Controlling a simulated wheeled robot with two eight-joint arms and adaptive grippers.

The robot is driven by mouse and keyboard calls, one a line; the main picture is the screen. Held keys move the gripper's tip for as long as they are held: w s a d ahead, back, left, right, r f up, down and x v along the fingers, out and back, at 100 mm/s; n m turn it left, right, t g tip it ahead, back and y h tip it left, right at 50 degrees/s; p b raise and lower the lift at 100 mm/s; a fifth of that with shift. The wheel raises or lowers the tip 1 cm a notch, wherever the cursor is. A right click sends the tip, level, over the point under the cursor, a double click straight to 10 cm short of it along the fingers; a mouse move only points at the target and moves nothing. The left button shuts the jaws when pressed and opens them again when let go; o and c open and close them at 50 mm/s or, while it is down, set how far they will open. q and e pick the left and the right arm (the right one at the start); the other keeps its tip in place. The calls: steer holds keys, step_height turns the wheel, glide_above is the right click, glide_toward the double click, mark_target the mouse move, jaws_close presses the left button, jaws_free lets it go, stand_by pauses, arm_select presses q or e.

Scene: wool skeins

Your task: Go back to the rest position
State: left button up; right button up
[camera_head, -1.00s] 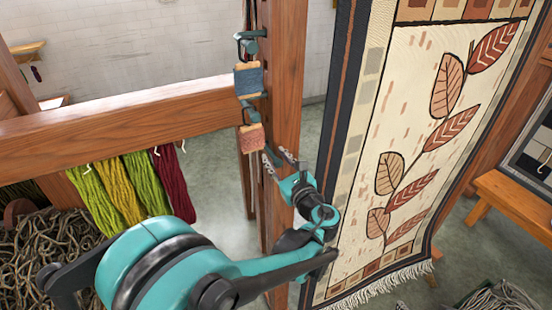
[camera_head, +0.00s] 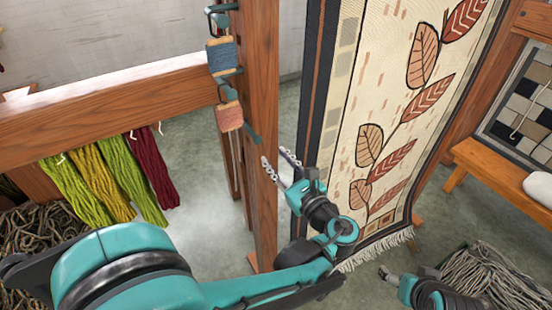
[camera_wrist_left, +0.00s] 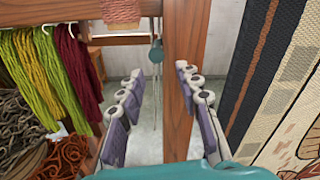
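My left gripper (camera_head: 280,165) is raised in front of the wooden post (camera_head: 262,130), with its fingers apart and nothing between them. In the left wrist view its two fingers (camera_wrist_left: 160,105) stand wide open, with floor and the post showing between and behind them. Part of my right arm (camera_head: 430,292) shows at the lower right of the head view. A small part near its left end (camera_head: 386,272) may be the right gripper's tip, but its fingers are not clear.
Green, yellow and dark red skeins (camera_head: 110,182) hang under the wooden beam (camera_head: 110,105). Blue (camera_head: 222,56) and pink (camera_head: 229,116) wound spools hang by the post. A leaf-patterned rug (camera_head: 390,110) hangs right of my left gripper. A bench (camera_head: 500,180) and heaped yarn (camera_head: 490,280) are at right.

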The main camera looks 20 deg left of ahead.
arm_select(q)
steer(key=s+a+f+n+g+h+b, duration=0.2)
steer(key=s+a+f+n+h+b, duration=0.15)
steer(key=f, duration=0.55)
steer(key=s+a+f+n+g+h+b, duration=0.25)
steer(key=f+n+b, duration=0.25)
steer(key=f, duration=0.3)
steer(key=s+d+f+n+h+b, duration=0.3)
steer(key=s+f+n+b, duration=0.1)
steer(key=f+n, duration=0.2)
steer(key=s+d+f+n+h+b, duration=0.3)
steer(key=s+f+n+h+b, duration=0.1)
steer(key=f+n, duration=0.3)
steer(key=shift+s+f+n+h+b, duration=0.15)
steer(key=shift+f+n+h+b, duration=0.15)
steer(key=shift+n+b, duration=0.65)
